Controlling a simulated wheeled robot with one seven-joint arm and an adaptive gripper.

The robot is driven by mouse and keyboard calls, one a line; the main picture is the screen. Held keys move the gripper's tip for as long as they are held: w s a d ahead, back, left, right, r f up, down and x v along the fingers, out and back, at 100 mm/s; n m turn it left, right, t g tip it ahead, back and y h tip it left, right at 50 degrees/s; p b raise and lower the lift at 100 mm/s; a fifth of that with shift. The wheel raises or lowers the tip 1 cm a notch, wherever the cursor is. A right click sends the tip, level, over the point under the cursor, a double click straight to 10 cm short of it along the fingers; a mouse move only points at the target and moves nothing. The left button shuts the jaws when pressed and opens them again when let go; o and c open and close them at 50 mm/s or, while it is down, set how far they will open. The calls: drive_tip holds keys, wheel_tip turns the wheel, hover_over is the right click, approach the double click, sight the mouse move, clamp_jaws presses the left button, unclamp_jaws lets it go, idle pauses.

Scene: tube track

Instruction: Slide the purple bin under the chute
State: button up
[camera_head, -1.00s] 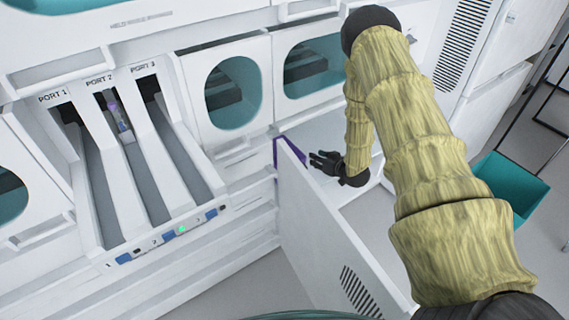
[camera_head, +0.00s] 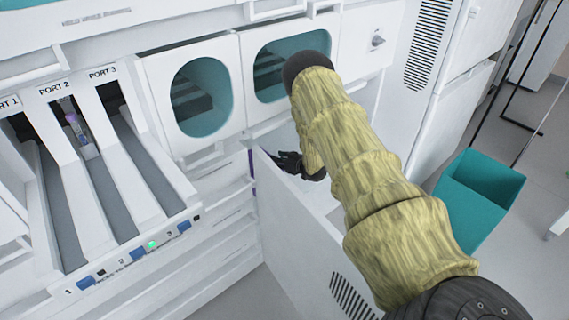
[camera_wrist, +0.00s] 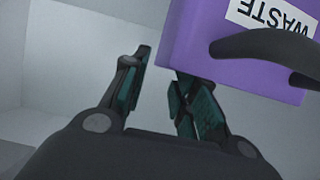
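The purple bin (camera_wrist: 238,45) shows in the wrist view at the upper right, with a white "WASTE" label and a dark handle. In the head view only a thin purple strip (camera_head: 252,168) shows at the edge of a white panel; the rest is hidden. My gripper (camera_head: 282,161) is low behind that panel, in front of the cabinet. In the wrist view my gripper (camera_wrist: 162,65) is open with nothing between its fingers. Its right finger overlaps the bin's lower left corner in the picture; I cannot tell if they touch. I cannot identify the chute.
The white panel (camera_head: 300,235) stands out from the cabinet, left of my arm. Two teal-lined openings (camera_head: 205,95) are above. Port channels (camera_head: 150,175) with a purple-capped tube (camera_head: 75,128) are at left. A teal bin (camera_head: 480,195) stands at right.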

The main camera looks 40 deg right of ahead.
drive_tip(key=shift+b+x, duration=0.35)
drive_tip(key=shift+x, duration=2.1)
clamp_jaws()
